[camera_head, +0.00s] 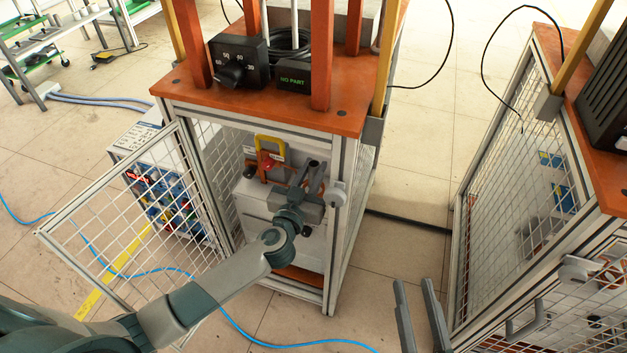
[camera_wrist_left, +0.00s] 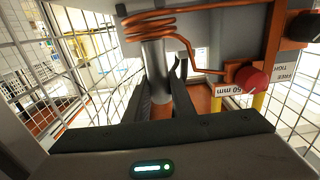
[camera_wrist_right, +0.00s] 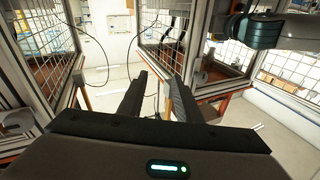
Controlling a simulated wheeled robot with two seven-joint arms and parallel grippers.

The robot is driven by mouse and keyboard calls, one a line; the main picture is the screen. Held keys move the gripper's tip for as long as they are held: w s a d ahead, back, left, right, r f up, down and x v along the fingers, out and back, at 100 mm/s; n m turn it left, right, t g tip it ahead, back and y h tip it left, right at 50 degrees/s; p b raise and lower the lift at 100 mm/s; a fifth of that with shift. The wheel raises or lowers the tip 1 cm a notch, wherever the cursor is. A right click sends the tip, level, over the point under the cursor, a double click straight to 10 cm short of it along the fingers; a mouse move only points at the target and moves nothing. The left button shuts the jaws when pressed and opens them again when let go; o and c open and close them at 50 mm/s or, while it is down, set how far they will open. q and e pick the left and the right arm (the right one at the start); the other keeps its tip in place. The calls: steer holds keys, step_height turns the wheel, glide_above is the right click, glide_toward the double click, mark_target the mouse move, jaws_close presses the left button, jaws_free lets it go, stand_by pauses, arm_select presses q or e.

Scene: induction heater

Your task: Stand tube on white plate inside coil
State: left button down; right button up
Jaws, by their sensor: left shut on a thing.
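The grey metal tube (camera_wrist_left: 157,70) is upright or nearly so between the fingers of my left gripper (camera_wrist_left: 164,85), which is shut on it. The copper coil (camera_wrist_left: 150,24) is at the tube's upper end in the left wrist view. I cannot tell whether the tube is inside its turns or just in front of them. In the head view my left gripper (camera_head: 312,178) is inside the open cabinet, and the tube's dark top (camera_head: 314,163) shows there. I cannot make out the white plate. My right gripper (camera_wrist_right: 157,90) is open and empty, outside the cabinet; its fingers also show in the head view (camera_head: 420,312).
The mesh door (camera_head: 120,235) stands open on the left of the cabinet. A clamp with a red knob (camera_wrist_left: 252,80) is right of the coil. Mesh walls enclose the sides. A second mesh cabinet (camera_head: 530,190) stands at the right. A blue hose (camera_head: 240,325) crosses the floor.

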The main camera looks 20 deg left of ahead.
arm_select(q)
steer(key=shift+f, duration=0.1)
arm_select(e)
steer(key=shift+r, duration=0.15)
